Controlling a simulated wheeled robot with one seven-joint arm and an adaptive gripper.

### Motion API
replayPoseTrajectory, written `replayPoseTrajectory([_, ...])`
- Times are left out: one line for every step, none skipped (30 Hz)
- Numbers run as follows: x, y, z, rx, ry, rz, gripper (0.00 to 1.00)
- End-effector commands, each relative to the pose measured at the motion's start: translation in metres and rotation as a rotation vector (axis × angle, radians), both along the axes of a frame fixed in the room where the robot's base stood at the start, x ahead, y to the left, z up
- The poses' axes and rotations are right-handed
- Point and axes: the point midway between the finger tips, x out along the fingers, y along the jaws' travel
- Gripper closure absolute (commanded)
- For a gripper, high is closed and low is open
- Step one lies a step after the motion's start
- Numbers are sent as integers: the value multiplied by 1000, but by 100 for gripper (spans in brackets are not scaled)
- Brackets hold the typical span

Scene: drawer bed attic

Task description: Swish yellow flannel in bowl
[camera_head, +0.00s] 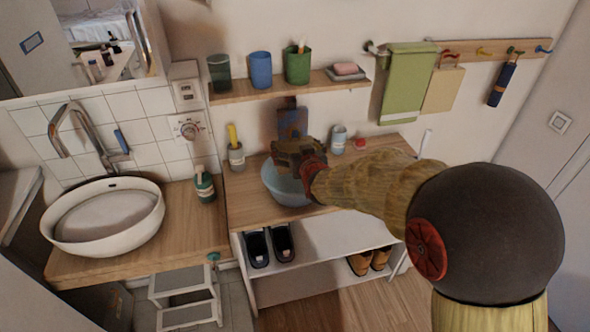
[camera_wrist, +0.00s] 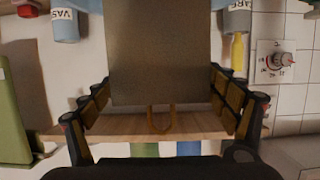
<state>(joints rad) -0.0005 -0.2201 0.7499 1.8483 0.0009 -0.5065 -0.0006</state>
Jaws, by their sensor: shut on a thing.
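My gripper (camera_head: 290,150) is above the light blue bowl (camera_head: 285,188) on the wooden cabinet top (camera_head: 248,193) and hides part of its opening.
A grey cup with a yellow stick (camera_head: 236,156) stands left of the bowl; a light blue cup (camera_head: 338,139) and red item (camera_head: 360,143) stand right. A wall shelf (camera_head: 262,91) is above. A green towel (camera_head: 408,83) and tan piece (camera_head: 443,90) hang right.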

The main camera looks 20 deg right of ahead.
Motion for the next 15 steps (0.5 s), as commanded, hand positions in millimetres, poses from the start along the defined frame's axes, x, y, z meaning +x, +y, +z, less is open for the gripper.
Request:
replayPoseTrajectory([0,0,5,0,-1,0,26])
replayPoseTrajectory([0,0,6,0,-1,0,26])
replayPoseTrajectory([0,0,8,0,-1,0,26])
replayPoseTrajectory([0,0,10,0,-1,0,26])
replayPoseTrajectory([0,0,12,0,-1,0,26])
replayPoseTrajectory([0,0,14,0,-1,0,26])
replayPoseTrajectory([0,0,16,0,-1,0,26])
replayPoseTrajectory([0,0,17,0,-1,0,26])
replayPoseTrajectory([0,0,20,0,-2,0,26])
replayPoseTrajectory([0,0,21,0,-2,0,26])
replayPoseTrajectory([0,0,23,0,-2,0,26])
replayPoseTrajectory([0,0,25,0,-2,0,26])
replayPoseTrajectory([0,0,27,0,-2,0,26])
replayPoseTrajectory([0,0,29,0,-2,0,26])
replayPoseTrajectory([0,0,31,0,-2,0,26])
